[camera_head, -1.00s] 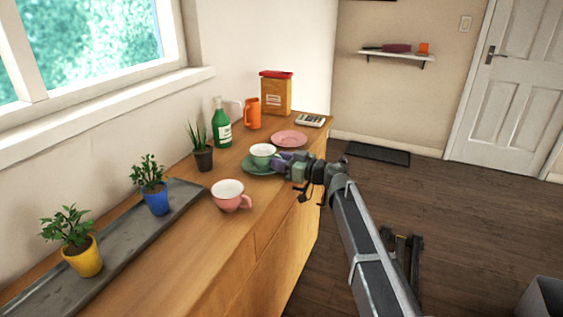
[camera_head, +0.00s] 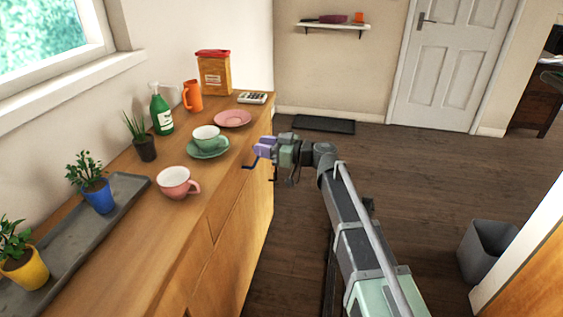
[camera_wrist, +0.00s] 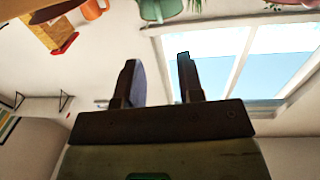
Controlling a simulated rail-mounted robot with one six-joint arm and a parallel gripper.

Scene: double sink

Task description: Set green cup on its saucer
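The green cup (camera_head: 206,134), pale inside, stands upright on the green saucer (camera_head: 208,154) on the wooden counter. My gripper (camera_head: 252,158) is off to the right of them, apart from both, near the counter's front edge. In the wrist view my gripper (camera_wrist: 157,62) has its two fingers spread with nothing between them. A green piece (camera_wrist: 160,8) is cut off at that view's top edge, and I cannot tell cup from saucer there.
A pink cup (camera_head: 176,181) stands nearer on the counter, and an empty pink saucer (camera_head: 232,118) lies behind the green one. A green bottle (camera_head: 161,112), orange jug (camera_head: 193,97), bag (camera_head: 214,74), calculator (camera_head: 252,98) and potted plants line the counter. Open floor lies right.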

